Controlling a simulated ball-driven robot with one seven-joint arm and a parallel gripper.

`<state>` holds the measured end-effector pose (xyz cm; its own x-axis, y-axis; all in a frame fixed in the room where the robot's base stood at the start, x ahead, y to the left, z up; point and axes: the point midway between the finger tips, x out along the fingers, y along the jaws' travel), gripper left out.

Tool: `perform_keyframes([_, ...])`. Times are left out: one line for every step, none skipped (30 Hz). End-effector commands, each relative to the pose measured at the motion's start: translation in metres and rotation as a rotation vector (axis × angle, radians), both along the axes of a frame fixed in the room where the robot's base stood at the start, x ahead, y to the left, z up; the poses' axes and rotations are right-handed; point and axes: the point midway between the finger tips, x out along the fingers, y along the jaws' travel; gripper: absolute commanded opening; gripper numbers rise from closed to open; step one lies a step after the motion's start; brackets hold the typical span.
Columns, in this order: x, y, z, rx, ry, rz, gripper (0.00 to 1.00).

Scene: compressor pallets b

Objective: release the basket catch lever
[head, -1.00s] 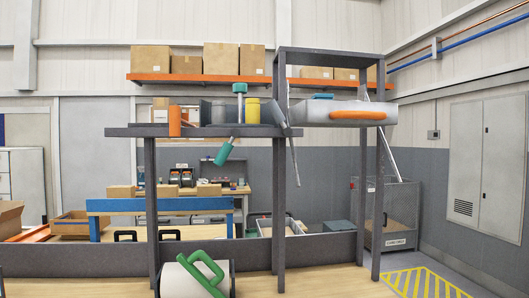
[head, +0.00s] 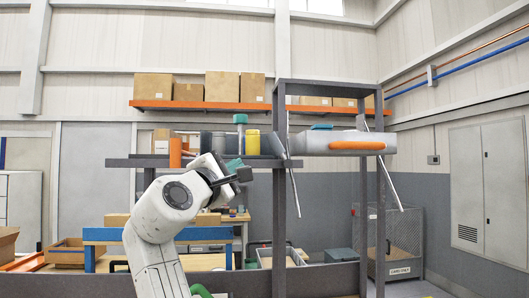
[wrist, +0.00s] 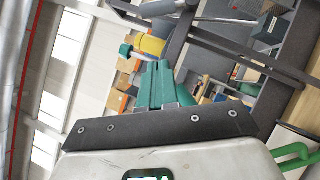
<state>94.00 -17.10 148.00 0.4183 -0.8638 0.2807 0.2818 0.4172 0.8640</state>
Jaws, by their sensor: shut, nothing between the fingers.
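I take the teal-gripped lever under the shelf for the catch lever, but cannot be sure. In the head view my gripper covers its place. In the wrist view a teal-green rounded part (wrist: 248,88), perhaps its grip, shows beyond the palm bar. I cannot tell whether the fingers touch it. A grey unit with an orange handle (head: 357,145) sits at right.
Dark uprights (head: 279,220) and a slanted grey rod (head: 295,192) stand to the right. A green handle (wrist: 295,155) shows at the wrist view's right edge.

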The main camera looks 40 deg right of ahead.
Motion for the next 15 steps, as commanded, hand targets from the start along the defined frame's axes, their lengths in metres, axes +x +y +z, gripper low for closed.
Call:
perform_keyframes([0.0,0.0,0.0,0.0,0.0,0.001,0.0])
perform_keyframes([0.0,0.0,-0.001,0.0,0.0,0.001,0.0])
perform_keyframes([0.0,0.0,-0.001,0.002,0.0,0.001,0.0])
perform_keyframes([0.0,0.0,-0.001,0.002,0.0,0.001,0.0])
perform_keyframes([0.0,0.0,-0.001,0.002,0.0,0.001,0.0])
perform_keyframes([0.0,0.0,-0.001,0.002,0.0,0.001,0.0])
perform_keyframes([0.0,-0.001,-0.001,0.003,-0.001,0.001,0.0])
perform_keyframes([0.001,-0.002,0.0,0.003,-0.001,0.001,0.0])
perform_keyframes([0.001,-0.004,0.001,0.003,-0.001,0.001,0.0])
perform_keyframes([0.002,-0.006,0.001,0.003,0.0,-0.001,0.0])
perform_keyframes([0.003,-0.008,0.002,0.004,0.0,-0.001,0.0])
perform_keyframes([0.005,-0.013,0.004,0.003,0.001,-0.002,0.0])
perform_keyframes([0.007,-0.016,0.006,0.003,0.0,-0.001,0.0])
perform_keyframes([0.009,-0.02,0.007,0.003,0.0,-0.001,0.0])
perform_keyframes([0.012,-0.026,0.009,0.004,0.001,-0.001,0.0])
